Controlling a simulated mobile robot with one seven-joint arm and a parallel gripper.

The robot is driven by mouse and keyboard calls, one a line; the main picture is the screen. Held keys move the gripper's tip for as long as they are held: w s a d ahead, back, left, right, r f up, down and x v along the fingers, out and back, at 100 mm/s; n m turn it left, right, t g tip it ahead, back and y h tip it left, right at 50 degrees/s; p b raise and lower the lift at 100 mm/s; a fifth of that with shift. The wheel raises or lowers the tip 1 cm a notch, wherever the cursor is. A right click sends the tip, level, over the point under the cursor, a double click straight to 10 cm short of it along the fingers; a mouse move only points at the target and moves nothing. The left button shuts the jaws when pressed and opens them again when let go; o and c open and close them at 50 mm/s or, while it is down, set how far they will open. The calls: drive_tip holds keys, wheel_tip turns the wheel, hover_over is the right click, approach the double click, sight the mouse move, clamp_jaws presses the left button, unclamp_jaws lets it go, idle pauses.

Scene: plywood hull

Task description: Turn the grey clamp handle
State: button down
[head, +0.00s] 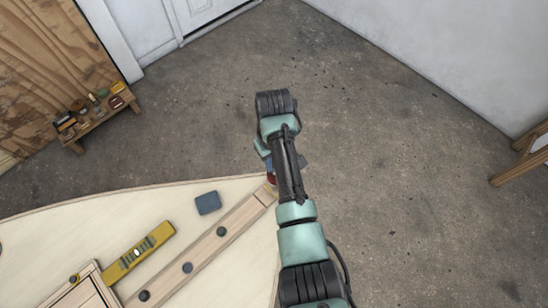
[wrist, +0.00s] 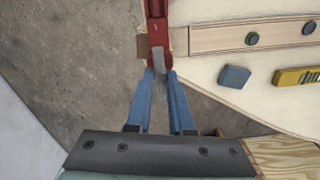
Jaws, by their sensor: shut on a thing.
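The red clamp (wrist: 157,35) sits at the pointed end of the pale plywood panel (wrist: 215,100) in the wrist view. Its grey handle (wrist: 160,92) points down from the red body, between my gripper's two blue fingers. My gripper (wrist: 160,74) is shut on this handle, with the fingertips close to the red body. In the head view only a small red part of the clamp (head: 271,178) shows at the panel's tip. My arm hides the handle and most of the gripper there.
A wooden strip (head: 208,245) with dark round knobs runs along the panel to the clamp. A blue-grey block (head: 207,203) and a yellow level (head: 138,252) lie on the panel. A low bench (head: 98,122) with small items stands far left. The floor beyond the tip is clear.

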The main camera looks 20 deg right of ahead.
drive_tip(key=shift+w+m, duration=0.1)
drive_tip(key=shift+m, duration=0.4)
drive_tip(key=c, duration=0.8)
unclamp_jaws()
drive_tip(key=shift+o, duration=0.2)
drive_tip(key=shift+r, duration=0.15)
wheel_tip(320, 180, up, 13)
drive_tip(key=p, duration=0.2)
